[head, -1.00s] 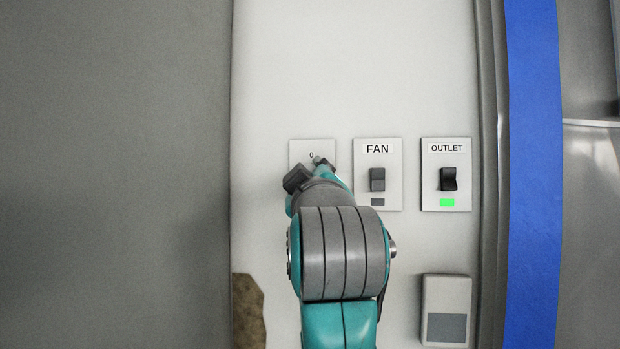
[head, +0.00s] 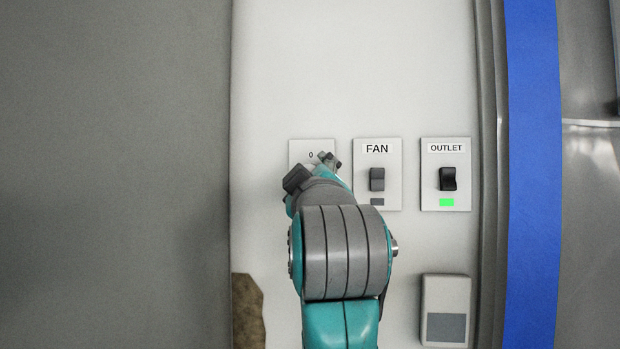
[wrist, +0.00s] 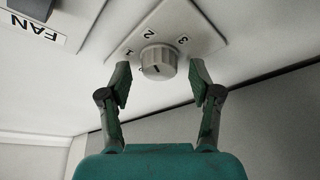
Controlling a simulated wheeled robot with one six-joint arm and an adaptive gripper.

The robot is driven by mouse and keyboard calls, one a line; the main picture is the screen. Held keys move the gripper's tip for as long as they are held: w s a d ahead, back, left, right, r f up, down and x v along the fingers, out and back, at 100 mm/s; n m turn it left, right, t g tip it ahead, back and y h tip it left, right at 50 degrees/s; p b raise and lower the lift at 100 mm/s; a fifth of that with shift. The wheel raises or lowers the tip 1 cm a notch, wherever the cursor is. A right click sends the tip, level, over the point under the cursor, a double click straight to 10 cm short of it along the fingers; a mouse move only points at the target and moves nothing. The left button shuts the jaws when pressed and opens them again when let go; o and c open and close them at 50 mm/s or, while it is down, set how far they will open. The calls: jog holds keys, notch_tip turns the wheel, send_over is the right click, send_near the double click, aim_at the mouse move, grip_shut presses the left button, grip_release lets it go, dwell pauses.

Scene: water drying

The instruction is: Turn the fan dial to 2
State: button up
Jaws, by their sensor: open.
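The fan dial (wrist: 158,63) is a round, light grey ribbed knob on a pale plate (wrist: 207,38) marked 1, 2 and 3 in the wrist view. A short dark mark shows on its face; I cannot tell for sure which number it points to. My gripper (wrist: 160,74) is open, one finger on each side of the dial, with gaps between fingers and knob. In the head view, my gripper (head: 318,168) covers the dial; only the top of the plate (head: 322,145) with a 0 shows.
Right of the dial plate are the FAN switch (head: 377,180) with a dark indicator and the OUTLET switch (head: 449,179) with a lit green one. A grey box (head: 446,295) sits lower right. The wall above the plates is clear.

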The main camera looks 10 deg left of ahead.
jog(key=v, duration=1.2)
